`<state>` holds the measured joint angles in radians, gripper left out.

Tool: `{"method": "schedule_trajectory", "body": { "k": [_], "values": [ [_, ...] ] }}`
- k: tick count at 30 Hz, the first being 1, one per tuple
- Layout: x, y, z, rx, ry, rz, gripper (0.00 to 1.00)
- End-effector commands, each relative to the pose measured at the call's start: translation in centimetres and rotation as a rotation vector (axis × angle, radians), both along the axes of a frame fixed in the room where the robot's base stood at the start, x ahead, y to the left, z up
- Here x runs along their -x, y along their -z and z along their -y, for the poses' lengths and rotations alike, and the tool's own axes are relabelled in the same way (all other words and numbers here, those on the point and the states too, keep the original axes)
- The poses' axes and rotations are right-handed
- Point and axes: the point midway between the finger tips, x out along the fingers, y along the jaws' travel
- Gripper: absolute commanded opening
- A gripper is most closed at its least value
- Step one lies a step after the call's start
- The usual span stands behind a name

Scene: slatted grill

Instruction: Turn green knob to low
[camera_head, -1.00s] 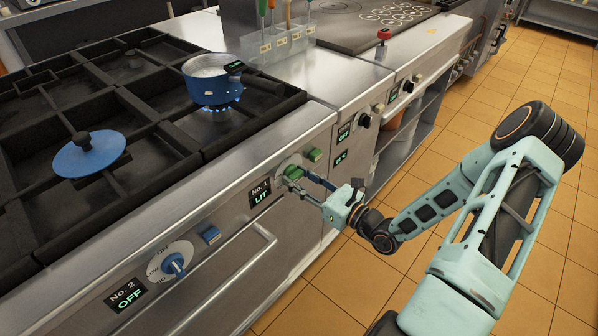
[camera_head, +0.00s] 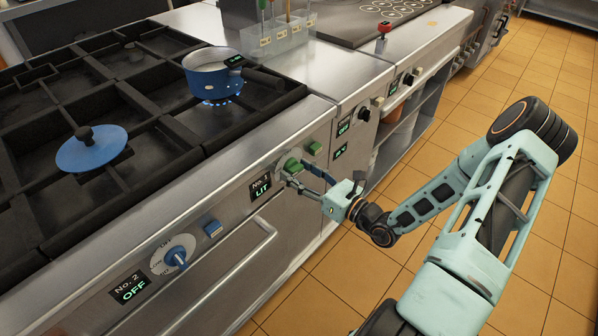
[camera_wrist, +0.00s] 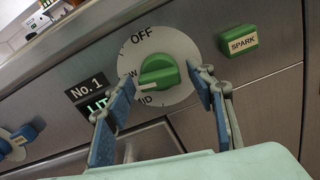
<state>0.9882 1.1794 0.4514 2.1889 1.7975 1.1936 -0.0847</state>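The green knob (camera_wrist: 160,72) sits on a white round dial (camera_wrist: 183,47) with OFF at the top, MID at the lower left and a partly covered word ending in W at the left. Its white mark faces left, close to the W and MID lettering. The knob also shows in the head view (camera_head: 292,165). My gripper (camera_wrist: 165,82) is open, its blue fingers to the left and right of the knob with visible gaps. The left finger covers part of the dial lettering. The No. 1 display (camera_head: 261,187) reads LIT.
A green SPARK button (camera_wrist: 242,40) is right of the dial. The blue No. 2 knob (camera_head: 175,257) and a blue button (camera_head: 213,229) are to the left. A blue pot (camera_head: 212,80) stands over a flame. An oven handle (camera_head: 225,285) juts out below.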

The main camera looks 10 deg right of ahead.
Motion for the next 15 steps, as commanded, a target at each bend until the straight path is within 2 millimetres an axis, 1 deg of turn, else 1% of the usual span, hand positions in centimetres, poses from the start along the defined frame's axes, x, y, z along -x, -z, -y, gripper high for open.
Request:
{"method": "schedule_trajectory", "body": {
  "k": [7, 10, 13, 15],
  "values": [
    [0.0, -0.1, 0.0, 0.000, 0.000, 0.001, 0.52],
    [0.3, -0.1, 0.3, 0.000, 0.001, 0.001, 0.52],
    [1.2, -0.1, 1.1, 0.001, 0.004, 0.001, 0.52],
    [2.3, 0.0, 1.8, 0.001, 0.004, 0.000, 0.52]
  ]
}}
